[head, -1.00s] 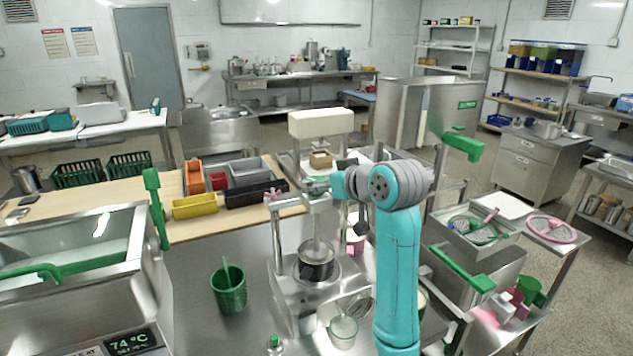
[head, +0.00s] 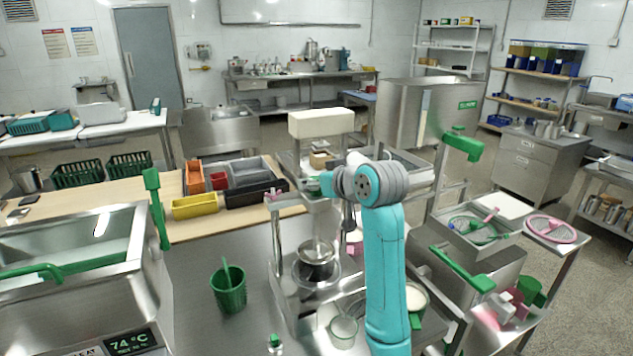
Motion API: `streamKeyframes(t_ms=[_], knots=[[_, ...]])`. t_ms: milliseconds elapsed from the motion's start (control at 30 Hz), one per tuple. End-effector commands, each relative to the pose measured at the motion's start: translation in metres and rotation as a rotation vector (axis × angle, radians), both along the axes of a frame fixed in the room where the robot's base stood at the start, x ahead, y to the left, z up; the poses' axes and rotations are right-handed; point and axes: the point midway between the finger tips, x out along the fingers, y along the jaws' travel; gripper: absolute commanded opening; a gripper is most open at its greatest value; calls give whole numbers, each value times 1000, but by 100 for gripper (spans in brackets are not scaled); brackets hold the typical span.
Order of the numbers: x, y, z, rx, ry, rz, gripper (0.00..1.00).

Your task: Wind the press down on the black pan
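The press (head: 283,262) is a metal frame on the steel bench in the middle of the head view. Its upright shaft (head: 317,226) runs down to a pale round plate (head: 317,249). The black pan (head: 316,271) stands on the press base directly under this plate; the plate covers part of its top. I cannot tell whether the plate touches what is in the pan. My teal and grey arm reaches to the press head, near the top of the shaft. My gripper (head: 327,184) is small there and partly hidden by my wrist, so its fingers and any hold on the winding handle are unclear.
A green cup (head: 229,290) stands left of the press and a clear glass (head: 343,331) in front of it. A steel vat (head: 80,245) with green handles is at the left. Coloured bins (head: 195,206) sit on the wooden table behind.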

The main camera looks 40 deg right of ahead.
Motion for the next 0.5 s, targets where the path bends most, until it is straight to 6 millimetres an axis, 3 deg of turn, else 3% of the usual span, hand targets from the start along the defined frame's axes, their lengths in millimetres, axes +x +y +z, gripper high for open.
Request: streamKeyframes(t_ms=[267,500], knots=[[0,1,0,1,1,-42,26],[1,3,0,0,0,-181,26]])
